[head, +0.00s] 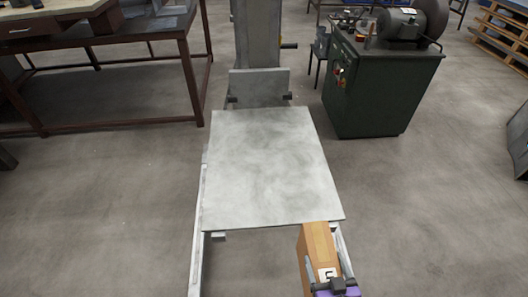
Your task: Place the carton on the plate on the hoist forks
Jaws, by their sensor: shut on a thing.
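The brown carton (316,247) is at the bottom of the head view, right of centre. My gripper (330,284), dark with a purple part, is shut on its near end. The flat grey plate (265,165) lies across the pale hoist forks (196,262) in the middle of the view, and its top is bare. The carton is at the plate's near right corner, mostly on the near side of its front edge. I cannot tell its height or whether it touches the plate. The carton's lower part is cut off by the frame.
The hoist mast (257,35) stands behind the plate. A dark green machine cabinet (375,85) is at the back right. A brown-framed workbench (120,45) is at the back left. Wooden pallets (505,35) lie far right. The floor on both sides of the plate is clear.

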